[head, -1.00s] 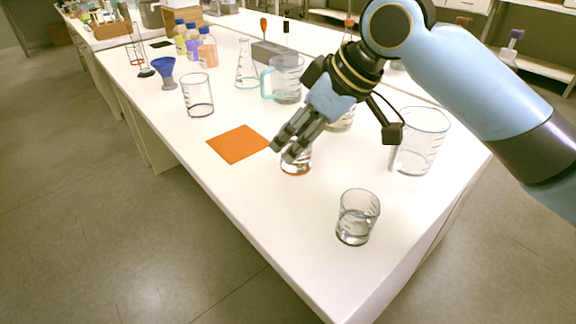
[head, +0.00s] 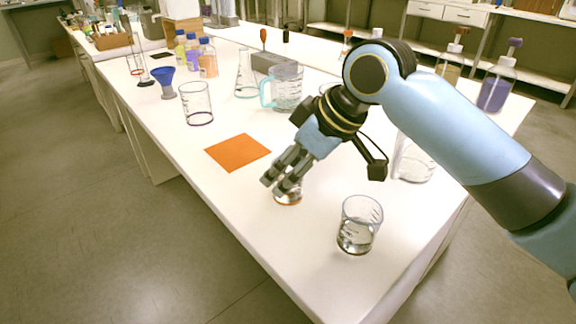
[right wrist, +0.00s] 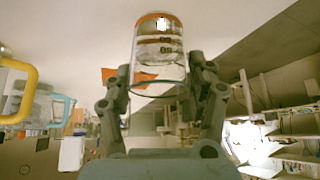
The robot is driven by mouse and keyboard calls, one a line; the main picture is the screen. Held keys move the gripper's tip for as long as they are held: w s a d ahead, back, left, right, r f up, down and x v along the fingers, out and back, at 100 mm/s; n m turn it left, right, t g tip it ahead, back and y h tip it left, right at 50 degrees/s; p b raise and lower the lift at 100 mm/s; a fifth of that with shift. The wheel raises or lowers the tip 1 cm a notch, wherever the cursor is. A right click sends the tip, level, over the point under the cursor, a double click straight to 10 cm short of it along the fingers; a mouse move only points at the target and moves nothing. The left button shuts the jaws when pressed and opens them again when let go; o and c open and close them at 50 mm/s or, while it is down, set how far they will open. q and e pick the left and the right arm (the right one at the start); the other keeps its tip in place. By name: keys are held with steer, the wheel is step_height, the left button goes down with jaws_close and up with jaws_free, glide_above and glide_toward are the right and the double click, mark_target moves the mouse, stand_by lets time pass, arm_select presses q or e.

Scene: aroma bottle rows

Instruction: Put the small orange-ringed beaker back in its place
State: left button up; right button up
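The small orange-ringed beaker (head: 289,198) is at the fingertips of my right gripper (head: 275,186), near the table's front edge. Its upper part is hidden by the fingers in the head view. In the right wrist view the clear beaker (right wrist: 158,50) sits between the two fingers, its orange ring at the top of the picture. My right gripper is shut on it. I cannot tell whether its base touches the table. A flat orange square mat (head: 238,152) lies bare to the left of and behind the beaker. My left gripper is not in view.
A larger clear beaker (head: 359,226) stands to the right, near the front. A big beaker (head: 413,163) is partly hidden behind my right arm. Another beaker (head: 196,103), a blue funnel (head: 164,78) and a handled jug (head: 287,90) stand farther back. The table between mat and gripper is clear.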

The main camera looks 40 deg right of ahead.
steer(key=shift+o, duration=0.9)
steer(key=shift+r, duration=0.25)
steer(key=p+v, duration=0.4)
steer(key=v, duration=0.7)
steer(key=shift+s+r+p, duration=0.25)
steer(key=shift+p, duration=0.1)
steer(key=shift+d, duration=0.1)
